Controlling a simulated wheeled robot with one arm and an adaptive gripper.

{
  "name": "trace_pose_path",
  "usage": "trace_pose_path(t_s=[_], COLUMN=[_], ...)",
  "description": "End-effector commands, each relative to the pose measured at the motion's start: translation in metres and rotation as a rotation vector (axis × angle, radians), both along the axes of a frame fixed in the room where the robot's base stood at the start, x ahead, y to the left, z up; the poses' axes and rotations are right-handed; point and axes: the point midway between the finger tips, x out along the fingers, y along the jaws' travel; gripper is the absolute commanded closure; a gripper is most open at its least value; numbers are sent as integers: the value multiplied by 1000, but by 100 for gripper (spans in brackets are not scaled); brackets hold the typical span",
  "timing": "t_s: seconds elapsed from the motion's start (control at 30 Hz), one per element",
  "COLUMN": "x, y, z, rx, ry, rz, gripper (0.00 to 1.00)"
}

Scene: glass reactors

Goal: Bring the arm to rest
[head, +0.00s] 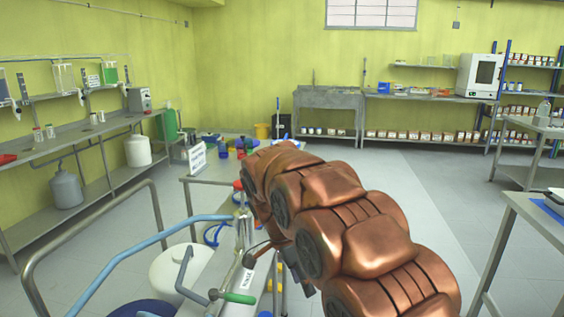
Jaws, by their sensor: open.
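My copper-coloured arm fills the lower right middle of the head view, reaching from the bottom edge up and left, then bending near the bench. Dark parts below the arm look like my gripper (296,268), mostly hidden behind the arm links. It is open, and I see nothing held in it. I cannot make out its fingertips or whether it touches the equipment beside it.
Left of my arm stand a blue rail (135,256), a grey metal rail (95,220), a white round vessel (180,268) and a green-handled part (238,297). A table (530,212) stands at right. Clear floor (440,185) lies between arm and table.

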Motion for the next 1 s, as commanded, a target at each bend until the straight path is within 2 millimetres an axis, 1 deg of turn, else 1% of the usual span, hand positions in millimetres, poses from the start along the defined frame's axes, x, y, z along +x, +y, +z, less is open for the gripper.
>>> trace_pose_path(t_s=[0.03,0.13,0.27,0.5,0.57,0.73,0.8,0.97,1.0], x=[-10,-30,-56,-113,-128,-171,-189,-231,-242], y=[-12,-31,-54,-90,-97,-114,-120,-130,-132], z=[12,24,37,55,59,65,68,69,68], rx=[12,35,72,145,164,221,244,295,309], ry=[14,56,101,178,190,228,237,259,264], rz=[28,103,201,387,435,569,626,756,790], gripper=[49,49,49,49,49,49,49,49,49])
